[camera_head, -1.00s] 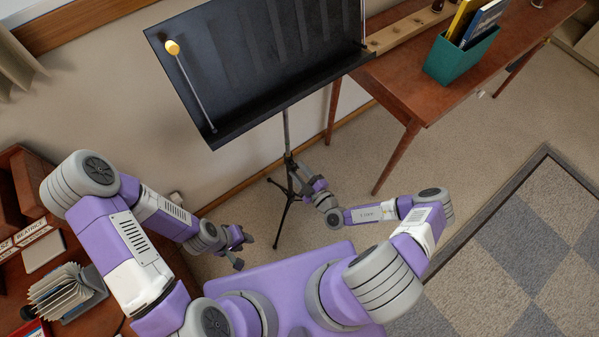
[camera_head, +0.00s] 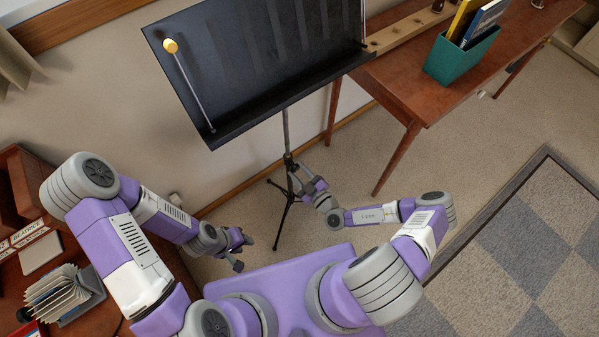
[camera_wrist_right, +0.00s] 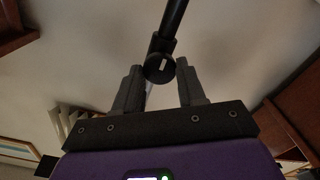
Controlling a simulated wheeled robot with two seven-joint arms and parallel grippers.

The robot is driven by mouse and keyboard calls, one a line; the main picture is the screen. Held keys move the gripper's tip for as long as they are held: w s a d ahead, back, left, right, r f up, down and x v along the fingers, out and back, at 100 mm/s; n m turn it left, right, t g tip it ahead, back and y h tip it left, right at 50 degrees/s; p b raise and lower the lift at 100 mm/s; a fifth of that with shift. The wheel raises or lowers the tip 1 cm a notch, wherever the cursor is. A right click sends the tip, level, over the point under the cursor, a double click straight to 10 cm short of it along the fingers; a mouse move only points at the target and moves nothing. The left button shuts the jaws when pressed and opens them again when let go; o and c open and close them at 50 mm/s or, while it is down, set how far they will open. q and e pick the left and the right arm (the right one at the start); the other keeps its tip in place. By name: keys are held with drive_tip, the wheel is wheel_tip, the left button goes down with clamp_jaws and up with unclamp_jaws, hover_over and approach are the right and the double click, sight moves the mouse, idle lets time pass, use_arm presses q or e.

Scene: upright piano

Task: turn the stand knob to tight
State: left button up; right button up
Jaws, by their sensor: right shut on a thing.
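The black music stand (camera_head: 255,55) stands at the top middle of the head view, its desk tilted above a thin pole and tripod legs. The stand knob (camera_wrist_right: 158,68) is a small dark round knob with a pale mark, on the collar of the pole in the right wrist view. My right gripper (camera_wrist_right: 160,82) is shut on the knob, with one finger on each side of it. In the head view my right gripper (camera_head: 294,171) is at the pole below the desk, and the knob is too small to make out. My left gripper (camera_head: 244,252) is open and empty, low and left of the tripod.
A wooden table (camera_head: 400,85) with a teal box of books (camera_head: 459,57) stands right of the stand. A wooden desk (camera_head: 75,240) with cards and papers is at the left. A yellow-tipped rod (camera_head: 190,85) leans on the stand's desk. Carpet is clear at right.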

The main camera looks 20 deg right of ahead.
drive_tip(key=o, duration=1.1)
drive_tip(key=shift+c, duration=0.2)
drive_tip(key=p+v, duration=0.1)
drive_tip(key=v, duration=0.6)
drive_tip(key=shift+s, duration=0.3)
drive_tip(key=shift+d, duration=0.1)
